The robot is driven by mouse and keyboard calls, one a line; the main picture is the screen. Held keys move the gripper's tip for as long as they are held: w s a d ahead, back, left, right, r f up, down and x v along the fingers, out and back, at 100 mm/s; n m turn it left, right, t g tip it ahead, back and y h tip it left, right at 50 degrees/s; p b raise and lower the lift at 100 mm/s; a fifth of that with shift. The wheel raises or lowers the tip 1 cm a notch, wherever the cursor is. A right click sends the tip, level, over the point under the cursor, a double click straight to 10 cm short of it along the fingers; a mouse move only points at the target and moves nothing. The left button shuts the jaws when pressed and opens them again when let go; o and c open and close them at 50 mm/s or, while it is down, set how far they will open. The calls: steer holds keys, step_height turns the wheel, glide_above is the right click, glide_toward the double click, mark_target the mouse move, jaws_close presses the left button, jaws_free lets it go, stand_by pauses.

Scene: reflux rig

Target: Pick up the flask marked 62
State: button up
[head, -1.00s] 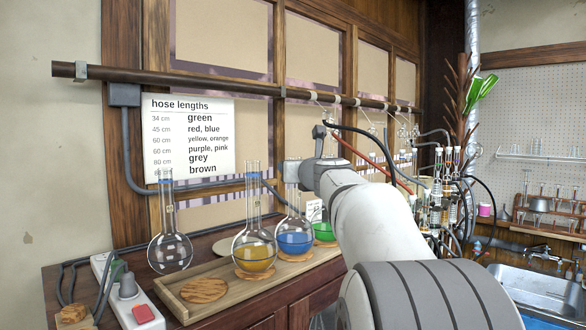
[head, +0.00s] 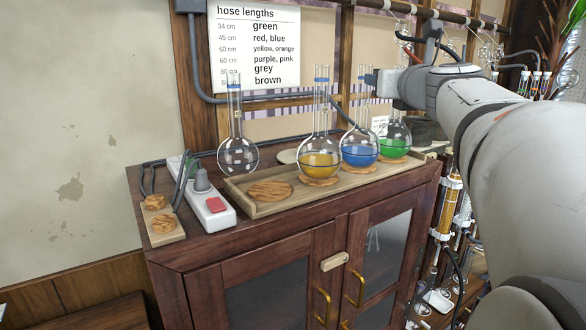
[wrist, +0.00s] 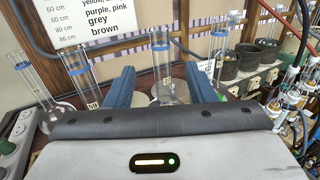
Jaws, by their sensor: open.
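Several round flasks with long necks and blue bands stand on the cabinet in the head view: an empty flask (head: 238,156), a flask with yellow liquid (head: 319,166), one with blue (head: 359,155) and one with green (head: 394,147). Number labels show on necks in the wrist view but are too small to read surely, so I cannot tell which is 62. My gripper (wrist: 162,88) is open, with a flask neck (wrist: 160,62) seen between its two blue fingers, apparently the blue-liquid flask's. In the head view my gripper (head: 372,80) is beside that neck; contact is unclear.
The wooden tray (head: 240,196) has a low rim and an empty cork ring (head: 269,190) at its left. A power strip (head: 210,208) and cables lie left of it. Dark pots (wrist: 248,58) and glassware stand to the right. A pipe rail (head: 455,16) runs above.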

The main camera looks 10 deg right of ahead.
steer(key=s+a+f+n+g+y, duration=0.2)
steer(key=s+a+f+n+g, duration=0.1)
steer(key=a+f+n, duration=0.6)
steer(key=s+a+f+n+g+y, duration=0.2)
steer(key=s+a+f+n+g, duration=0.15)
steer(key=a+f+n, duration=0.45)
steer(key=s+f+n+g+h, duration=0.1)
steer(key=s+f+n+g, duration=0.3)
steer(key=s+f+n, duration=0.4)
steer(key=s+a+f+n+g+h, duration=0.1)
steer(key=s+f+n+g, duration=0.3)
steer(key=s+f+n, duration=0.5)
step_height(320, 180, down, 5)
steer(key=shift+f+n, duration=0.1)
steer(key=shift+n, duration=1.1)
steer(key=shift+s+f+n, duration=0.2)
steer(key=shift+n, duration=0.1)
steer(key=shift+c, duration=1.3)
steer(key=shift+a, duration=0.1)
steer(key=shift+c, duration=0.2)
